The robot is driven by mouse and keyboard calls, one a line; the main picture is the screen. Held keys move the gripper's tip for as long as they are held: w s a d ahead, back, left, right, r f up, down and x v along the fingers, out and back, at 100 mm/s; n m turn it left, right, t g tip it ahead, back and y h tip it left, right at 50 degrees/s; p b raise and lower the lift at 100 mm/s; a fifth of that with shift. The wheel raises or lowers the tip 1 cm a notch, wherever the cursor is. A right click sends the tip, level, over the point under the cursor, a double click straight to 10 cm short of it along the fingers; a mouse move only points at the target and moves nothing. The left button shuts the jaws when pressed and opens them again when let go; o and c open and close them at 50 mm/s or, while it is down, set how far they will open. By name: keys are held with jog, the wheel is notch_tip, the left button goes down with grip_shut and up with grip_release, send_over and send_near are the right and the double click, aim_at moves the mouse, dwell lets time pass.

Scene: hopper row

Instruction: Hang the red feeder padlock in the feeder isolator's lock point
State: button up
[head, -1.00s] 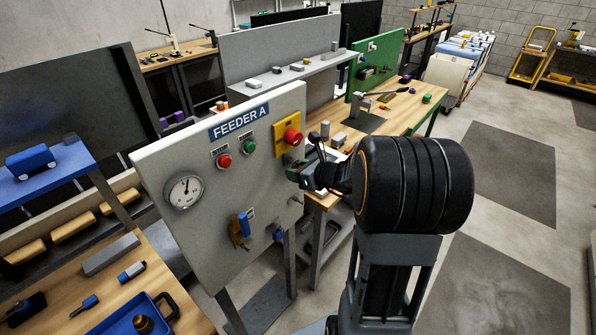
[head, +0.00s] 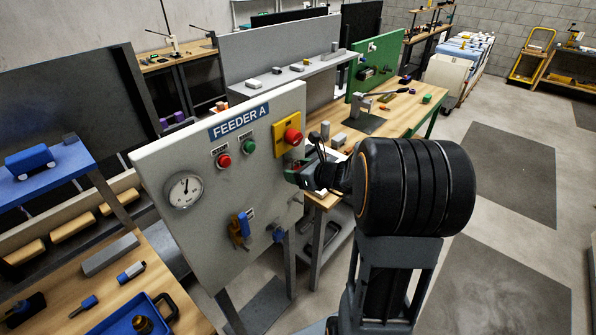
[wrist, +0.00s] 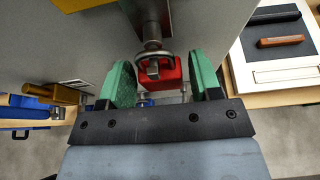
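The red padlock (wrist: 171,77) is in the middle of the wrist view, between my green fingertips. Its grey shackle (wrist: 153,59) is at the lower end of a metal fitting (wrist: 152,30) on the panel, seemingly around it; I cannot tell whether it is fully through. My gripper (wrist: 162,80) is open, with one finger on each side of the padlock and narrow gaps visible. In the head view my gripper (head: 294,176) is at the panel's right edge, below the yellow plate. The padlock and lock point cannot be made out there.
The FEEDER A panel (head: 217,185) carries a gauge (head: 185,189), red (head: 224,161) and green (head: 249,147) buttons, a red knob on a yellow plate (head: 280,136) and a blue-handled brass valve (head: 240,230). A wooden bench (head: 405,105) stands behind. Floor at the right is clear.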

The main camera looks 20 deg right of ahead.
jog(key=shift+o, duration=1.2)
jog(key=b+v, duration=0.1)
jog(key=v, duration=1.2)
jog(key=shift+s+r, duration=0.15)
jog(key=shift+s, duration=0.15)
jog(key=shift+d, duration=0.1)
